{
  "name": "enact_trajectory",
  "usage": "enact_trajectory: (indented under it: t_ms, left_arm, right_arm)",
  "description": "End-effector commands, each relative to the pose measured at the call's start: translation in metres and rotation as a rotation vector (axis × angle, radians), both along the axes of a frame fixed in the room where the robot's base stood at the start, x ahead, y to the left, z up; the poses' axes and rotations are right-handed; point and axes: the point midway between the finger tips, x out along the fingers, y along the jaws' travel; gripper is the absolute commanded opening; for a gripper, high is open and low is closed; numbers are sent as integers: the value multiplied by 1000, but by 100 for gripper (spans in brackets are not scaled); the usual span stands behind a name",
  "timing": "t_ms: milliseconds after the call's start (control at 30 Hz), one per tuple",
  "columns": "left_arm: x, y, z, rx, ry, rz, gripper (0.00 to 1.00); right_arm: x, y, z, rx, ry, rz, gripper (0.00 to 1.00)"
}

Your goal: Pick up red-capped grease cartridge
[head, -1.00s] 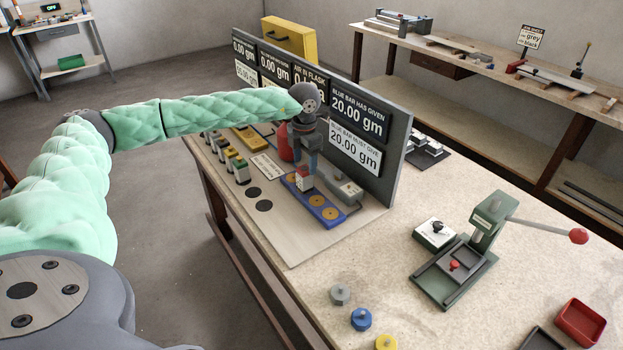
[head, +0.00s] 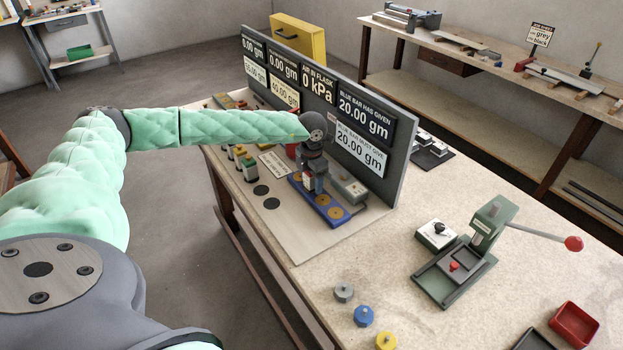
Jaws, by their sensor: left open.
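The red-capped grease cartridge (head: 308,184) stands upright on the blue bar (head: 326,212), at its far end, mostly hidden by my gripper. My left gripper (head: 312,182) points down at it from above, its fingers beside the cartridge. The fingers are open; I cannot tell whether either one touches it. My right gripper is not in view.
Other cartridges, one green-capped (head: 250,170), stand left of the bar by two black discs (head: 266,197). A grey display panel (head: 405,150) rises close behind. A green lever press (head: 465,262) stands to the right. Coloured weights, one blue (head: 363,316), lie in front.

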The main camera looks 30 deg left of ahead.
Motion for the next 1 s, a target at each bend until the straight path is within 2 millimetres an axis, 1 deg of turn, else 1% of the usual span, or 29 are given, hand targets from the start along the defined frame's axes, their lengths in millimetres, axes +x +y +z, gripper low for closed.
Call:
enact_trajectory:
  t_ms: [233,267,300,367,500,567,733,833,967,1000]
  left_arm:
    - [0,0,-2,0,0,0,62]
    - [0,0,-2,0,0,0,58]
    - [0,0,-1,0,0,0,50]
    - [0,0,-1,0,0,0,38]
    - [0,0,-1,0,0,0,11]
    - [0,0,-1,0,0,0,3]
    - [0,0,0,0,0,0,3]
    - [0,0,4,0,0,0,3]
    - [0,0,19,0,-1,0,3]
    - [0,0,27,-1,-2,-1,3]
  right_arm:
    - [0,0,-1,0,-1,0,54]
    - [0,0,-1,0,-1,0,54]
    - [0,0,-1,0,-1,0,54]
    - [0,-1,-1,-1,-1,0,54]
    - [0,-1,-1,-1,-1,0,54]
    - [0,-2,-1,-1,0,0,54]
    - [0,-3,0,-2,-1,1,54]
    - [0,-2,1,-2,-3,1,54]
    - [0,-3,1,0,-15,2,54]
    - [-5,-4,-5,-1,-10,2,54]
